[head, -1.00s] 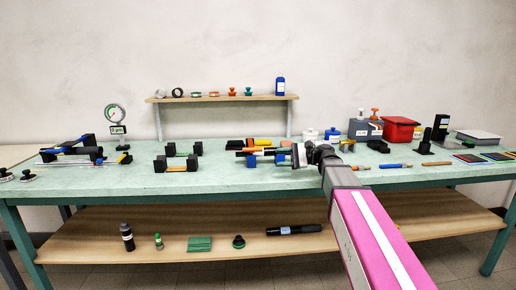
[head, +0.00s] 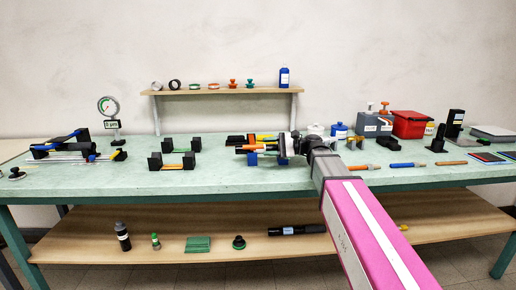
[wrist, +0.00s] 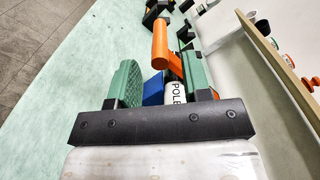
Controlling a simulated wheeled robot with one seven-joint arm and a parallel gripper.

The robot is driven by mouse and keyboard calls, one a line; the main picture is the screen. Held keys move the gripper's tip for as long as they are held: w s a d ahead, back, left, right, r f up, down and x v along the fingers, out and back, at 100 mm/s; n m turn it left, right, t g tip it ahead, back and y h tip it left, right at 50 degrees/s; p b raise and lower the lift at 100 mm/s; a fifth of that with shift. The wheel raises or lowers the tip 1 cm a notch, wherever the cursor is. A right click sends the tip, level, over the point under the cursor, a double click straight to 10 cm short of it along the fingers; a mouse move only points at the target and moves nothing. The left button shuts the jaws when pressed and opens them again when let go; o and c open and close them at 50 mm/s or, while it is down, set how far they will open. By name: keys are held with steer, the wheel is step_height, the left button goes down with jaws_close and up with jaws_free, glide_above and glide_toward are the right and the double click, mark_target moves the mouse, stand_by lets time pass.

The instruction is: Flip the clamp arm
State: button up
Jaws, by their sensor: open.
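My gripper (head: 284,145) is at the middle of the bench, open, just right of a cluster of orange and blue parts. In the wrist view my gripper (wrist: 160,85) shows two green-padded fingers set apart. An orange bar (wrist: 160,45) with a bent end lies ahead of and between them, apparently not gripped. It also shows in the head view (head: 254,149). A blue block (wrist: 153,90) and a white part lettered "POLE" (wrist: 179,96) sit between the fingers. The orange bar may be the clamp arm; I cannot tell for certain. The wrist bar hides their lower parts.
Black holders (head: 172,162) stand left of the cluster, with a gauge (head: 108,107) behind. Right of my arm lie a blue-handled tool (head: 402,165) and a red box (head: 410,124). The bench (head: 225,178) is clear in front of the cluster.

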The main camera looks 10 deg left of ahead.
mark_target(258, 147)
steer(key=shift+x, duration=2.1)
jaws_close()
